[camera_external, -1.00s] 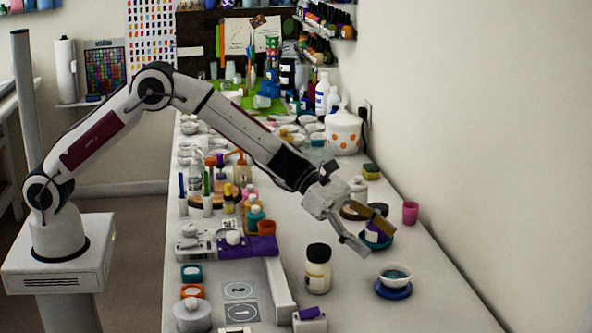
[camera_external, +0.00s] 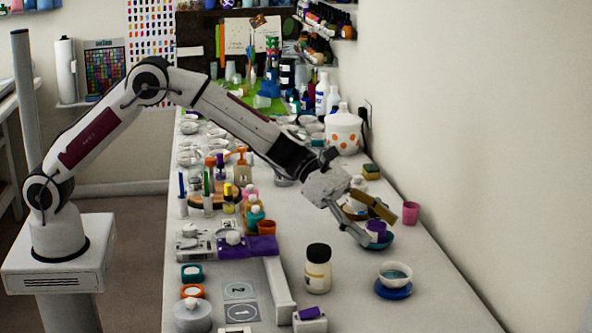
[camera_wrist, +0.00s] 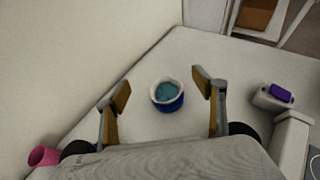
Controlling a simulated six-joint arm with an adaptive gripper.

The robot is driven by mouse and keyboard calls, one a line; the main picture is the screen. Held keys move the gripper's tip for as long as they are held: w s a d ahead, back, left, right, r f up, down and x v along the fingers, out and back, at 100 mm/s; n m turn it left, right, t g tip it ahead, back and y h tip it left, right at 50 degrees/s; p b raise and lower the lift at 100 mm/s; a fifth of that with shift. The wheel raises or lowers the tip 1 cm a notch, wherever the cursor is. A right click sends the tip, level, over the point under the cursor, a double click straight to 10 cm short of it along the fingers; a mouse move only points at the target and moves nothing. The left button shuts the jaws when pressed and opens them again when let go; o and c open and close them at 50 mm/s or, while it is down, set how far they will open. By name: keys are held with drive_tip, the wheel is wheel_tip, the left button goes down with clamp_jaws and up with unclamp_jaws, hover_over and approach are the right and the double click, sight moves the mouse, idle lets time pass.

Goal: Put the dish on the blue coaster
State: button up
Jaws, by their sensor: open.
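The white dish (camera_external: 396,270) with teal liquid sits upright on the blue coaster (camera_external: 393,291) at the right front of the table. In the wrist view the dish (camera_wrist: 156,86) shows centrally, with the blue coaster (camera_wrist: 170,107) under and around it. My gripper (camera_external: 380,231) is open and empty, above and farther back along the table than the dish. In the wrist view its two fingers (camera_wrist: 160,89) stand apart on either side of the dish in the picture, touching nothing.
A teal coaster (camera_external: 381,245) with a purple item lies behind my fingers, partly hidden. A pink cup (camera_external: 410,213) stands near the wall. A jar with a black lid (camera_external: 318,270) stands left of the dish. Free table lies right of the jar.

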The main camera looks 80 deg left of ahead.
drive_tip(key=shift+r, duration=0.1)
drive_tip(key=s+a+r+n+t+y, duration=0.3)
drive_tip(key=a+r+n+t+y, duration=0.15)
drive_tip(key=a+r+n, duration=0.85)
drive_tip(key=s+a+r+n+y, duration=0.5)
drive_tip(key=s+a+r+n, duration=0.1)
drive_tip(key=s+a+n, duration=0.55)
drive_tip(key=s+a+f+n+g+y, duration=0.1)
drive_tip(key=s+a+n+g, duration=0.15)
drive_tip(key=s+n, duration=0.45)
drive_tip(key=s+a+f+n+g+y, duration=0.1)
drive_tip(key=s+a+f+n, duration=0.2)
drive_tip(key=s, duration=0.7)
drive_tip(key=s+d+f+n+g+h, duration=0.1)
drive_tip(key=s+n, duration=0.4)
drive_tip(key=s, duration=0.5)
drive_tip(key=s+d+f+n+g+h, duration=0.1)
drive_tip(key=s+d+f+n+g, duration=0.1)
drive_tip(key=s+f+n, duration=0.4)
drive_tip(key=s+g, duration=0.1)
drive_tip(key=s, duration=0.4)
drive_tip(key=shift+s+f, duration=0.1)
